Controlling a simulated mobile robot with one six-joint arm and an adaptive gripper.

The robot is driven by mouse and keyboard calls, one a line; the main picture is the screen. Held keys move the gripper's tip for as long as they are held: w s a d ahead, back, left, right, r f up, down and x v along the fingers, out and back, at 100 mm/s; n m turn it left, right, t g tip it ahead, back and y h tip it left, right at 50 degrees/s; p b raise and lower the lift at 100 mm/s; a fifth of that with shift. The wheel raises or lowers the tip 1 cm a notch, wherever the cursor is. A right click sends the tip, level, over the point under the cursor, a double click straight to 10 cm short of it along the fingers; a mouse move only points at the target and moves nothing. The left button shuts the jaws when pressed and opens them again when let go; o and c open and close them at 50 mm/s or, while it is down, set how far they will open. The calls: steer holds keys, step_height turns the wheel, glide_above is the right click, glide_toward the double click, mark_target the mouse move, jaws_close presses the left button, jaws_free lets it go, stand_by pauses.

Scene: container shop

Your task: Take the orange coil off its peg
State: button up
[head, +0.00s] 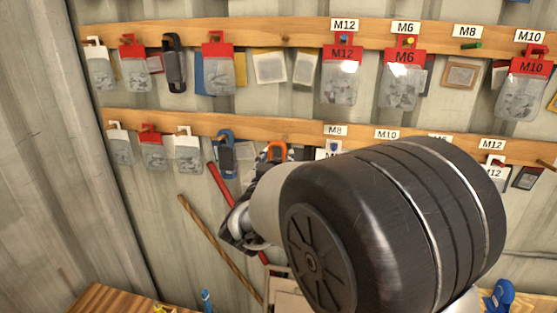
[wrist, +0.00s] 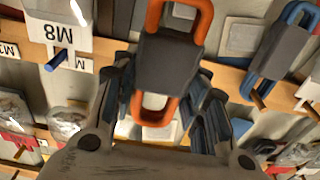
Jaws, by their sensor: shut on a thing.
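The orange coil (wrist: 160,62) has orange loops at both ends and a dark grey band around its middle. In the wrist view it stands between the two fingers of my gripper (wrist: 163,78), which is shut on it. In the head view the coil's orange loop (head: 277,147) shows against the lower wooden rail, just above my gripper (head: 272,160); my arm covers much of what lies below. The coil's peg is hidden, so I cannot tell whether the loop is still around it.
A blue coil (head: 226,150) hangs beside it on the lower rail (head: 185,124); it also shows in the wrist view (wrist: 278,55). Red-topped bags (head: 343,70) and label cards hang along the upper rail (head: 275,36). A red bar (head: 222,184) and a brown stick (head: 218,246) are lower left.

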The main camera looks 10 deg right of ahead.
steer(key=shift+v, duration=1.45)
